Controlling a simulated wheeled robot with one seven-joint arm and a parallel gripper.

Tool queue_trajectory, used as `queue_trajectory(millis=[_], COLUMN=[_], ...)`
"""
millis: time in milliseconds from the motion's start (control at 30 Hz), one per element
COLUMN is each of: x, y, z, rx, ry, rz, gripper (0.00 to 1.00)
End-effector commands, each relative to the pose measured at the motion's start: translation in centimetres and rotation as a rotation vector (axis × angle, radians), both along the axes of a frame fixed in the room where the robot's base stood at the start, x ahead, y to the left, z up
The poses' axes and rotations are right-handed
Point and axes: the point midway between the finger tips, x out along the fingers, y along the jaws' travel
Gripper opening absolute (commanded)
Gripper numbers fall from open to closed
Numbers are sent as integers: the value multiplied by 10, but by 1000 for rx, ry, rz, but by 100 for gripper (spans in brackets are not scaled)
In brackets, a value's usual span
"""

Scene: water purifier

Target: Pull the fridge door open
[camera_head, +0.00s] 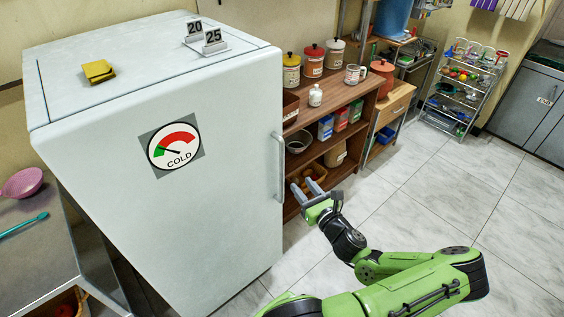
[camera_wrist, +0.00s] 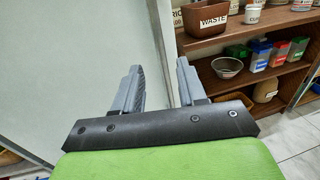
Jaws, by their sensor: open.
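The white fridge (camera_head: 215,160) stands at the left in the head view, its door (camera_head: 225,215) shut, with a round COLD dial (camera_head: 173,146) on the front. The vertical handle (camera_head: 279,167) runs along the door's right edge. My gripper (camera_head: 301,190) is open and empty, to the right of the handle's lower part in the picture. In the wrist view, my two grey fingers (camera_wrist: 158,82) are spread with nothing between them. The fridge's pale surface (camera_wrist: 80,70) fills the left of that view. I cannot make out the handle there.
A brown shelf unit (camera_head: 345,113) with jars, bowls and boxes stands just right of the fridge. A counter (camera_head: 35,247) with a pink bowl (camera_head: 22,183) is at the left. Tiled floor (camera_head: 440,195) is clear at the right. A yellow sponge (camera_head: 98,71) lies on the fridge.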

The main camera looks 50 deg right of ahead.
Motion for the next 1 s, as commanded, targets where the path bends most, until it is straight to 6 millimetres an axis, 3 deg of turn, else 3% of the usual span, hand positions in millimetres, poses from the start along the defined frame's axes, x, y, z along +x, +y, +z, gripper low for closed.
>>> queue_trajectory(millis=[300, 500, 867, 1000], x=[76, 110, 119, 118], y=[-32, -47, -51, -51], z=[-1, -1, -1, -1], rx=[-5, -4, -2, -2], ry=[1, 4, 4, 3], rz=[6, 6, 5, 5], gripper=[41, 41, 41, 20])
